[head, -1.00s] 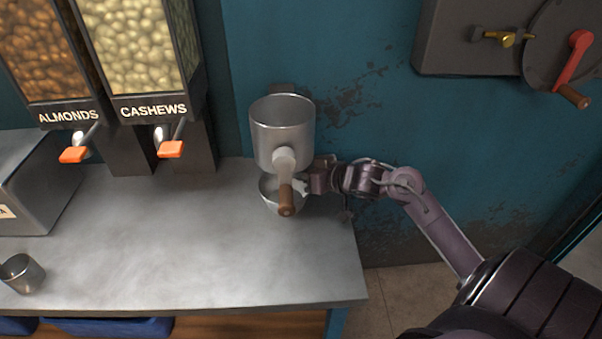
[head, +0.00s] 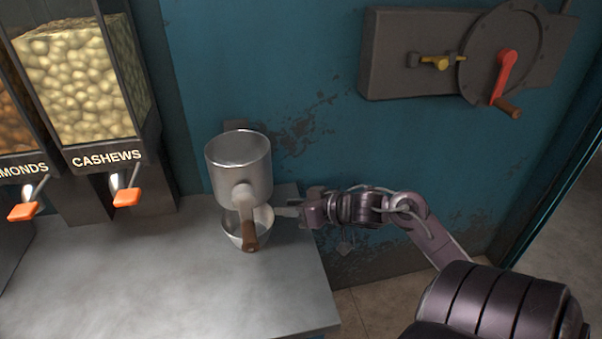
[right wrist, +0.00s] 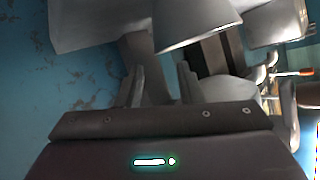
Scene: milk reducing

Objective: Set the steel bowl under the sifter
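The steel bowl (head: 232,232) sits upright on the counter beneath the grey metal sifter (head: 238,165). The sifter's wooden crank handle (head: 249,236) hides part of the bowl. My right gripper (head: 285,211) is just right of the bowl, its fingers pointing at the rim. In the right wrist view, the fingers (right wrist: 161,80) stand apart with no bowl between them. The bowl (right wrist: 195,22) shows beyond them there, in an upside-down view. My left gripper is not in view.
The counter (head: 150,275) is clear in front and to the left. The cashew dispenser (head: 85,85) with its orange lever (head: 127,197) stands at the left. A teal wall (head: 290,60) backs the sifter, and a grey wall box (head: 400,60) with a red crank (head: 507,72) hangs at the upper right.

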